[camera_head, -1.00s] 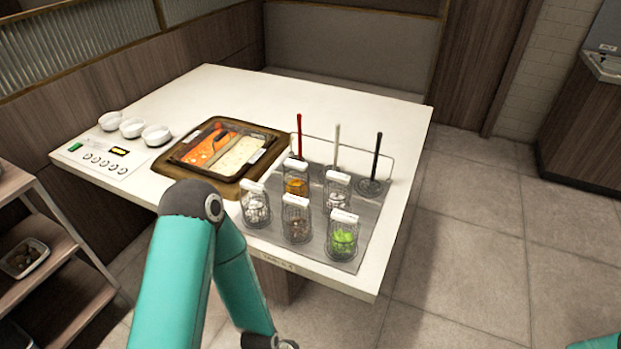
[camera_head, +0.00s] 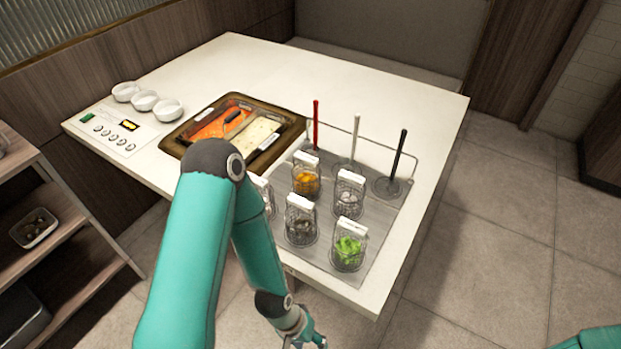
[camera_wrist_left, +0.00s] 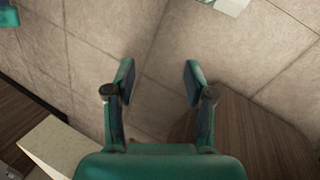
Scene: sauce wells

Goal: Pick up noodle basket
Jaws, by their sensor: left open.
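Several wire baskets with white handles stand on a grey mat on the table. One holds orange food (camera_head: 306,182), one pale food (camera_head: 348,200), one dark brown food (camera_head: 300,226) and one green food (camera_head: 348,250). Another basket (camera_head: 268,196) is mostly hidden behind my left arm. I cannot tell which one is the noodle basket. My left gripper (camera_head: 308,336) is low in front of the table edge, below and apart from the baskets. In the left wrist view the left gripper (camera_wrist_left: 158,68) is open and empty above floor tiles. My right gripper is out of view.
A two-compartment pot (camera_head: 290,128) with red and pale broth sits behind my left arm. Red, white and black ladles (camera_head: 396,160) stand by a wire rack behind the baskets. White bowls (camera_head: 144,100) are at the left. A shelf (camera_head: 80,240) stands left of the table.

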